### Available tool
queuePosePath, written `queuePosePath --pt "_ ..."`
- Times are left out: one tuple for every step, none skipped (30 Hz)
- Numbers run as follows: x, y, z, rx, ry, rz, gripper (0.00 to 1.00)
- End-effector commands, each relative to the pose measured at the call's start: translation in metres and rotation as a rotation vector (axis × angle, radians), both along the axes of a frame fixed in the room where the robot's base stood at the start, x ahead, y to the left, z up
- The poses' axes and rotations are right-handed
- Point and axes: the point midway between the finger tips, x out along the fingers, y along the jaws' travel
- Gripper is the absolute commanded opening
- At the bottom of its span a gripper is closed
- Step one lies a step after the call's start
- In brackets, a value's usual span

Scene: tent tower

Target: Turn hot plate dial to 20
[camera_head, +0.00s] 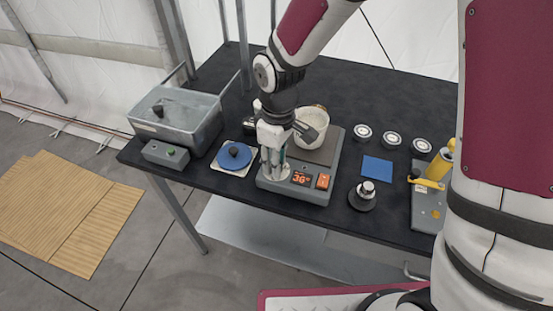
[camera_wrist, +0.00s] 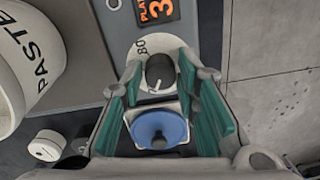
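The grey hot plate (camera_head: 335,155) stands on the black table. Its display (camera_head: 301,178) shows orange digits that look like 36, partly cut off in the wrist view (camera_wrist: 157,10). The black dial (camera_wrist: 160,72) has a white pointer mark and sits on a pale scale ring, where "80" can be read. My gripper (camera_head: 272,172) points down over the front left of the hot plate and hides the dial in the head view. In the wrist view my gripper (camera_wrist: 160,75) is open, its fingers on either side of the dial with gaps showing. Contact cannot be told.
A white paste pot (camera_head: 312,122) stands on the hot plate, close to my gripper. A blue round-topped object (camera_head: 234,156) is left of it. A grey water tank (camera_head: 178,113) stands farther left. A black-and-silver weight (camera_head: 363,195) and blue square (camera_head: 377,168) lie right.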

Motion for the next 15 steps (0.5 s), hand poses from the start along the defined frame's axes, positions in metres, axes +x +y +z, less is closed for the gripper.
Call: queuePosePath --pt "0.000 0.000 0.000 0.000 0.000 0.000 0.44" --pt "0.000 0.000 0.000 0.000 0.000 0.000 0.44" --pt "0.000 0.000 0.000 0.000 0.000 0.000 0.44" --pt "0.000 0.000 0.000 0.000 0.000 0.000 0.44" --pt "0.000 0.000 0.000 0.000 0.000 0.000 0.44" --pt "0.000 0.000 0.000 0.000 0.000 -0.001 0.44" --pt "0.000 0.000 0.000 0.000 0.000 -0.001 0.44" --pt "0.000 0.000 0.000 0.000 0.000 -0.001 0.44" --pt "0.000 0.000 0.000 0.000 0.000 -0.001 0.44" --pt "0.000 0.000 0.001 0.000 0.000 -0.001 0.44" --pt "0.000 0.000 0.002 0.000 0.000 -0.001 0.44" --pt "0.000 0.000 0.004 0.000 -0.001 -0.002 0.44" --pt "0.001 0.000 0.006 0.001 -0.002 -0.002 0.44" --pt "0.001 0.000 0.010 0.002 -0.003 -0.002 0.44" --pt "0.002 0.000 0.015 0.002 -0.005 -0.002 0.44"
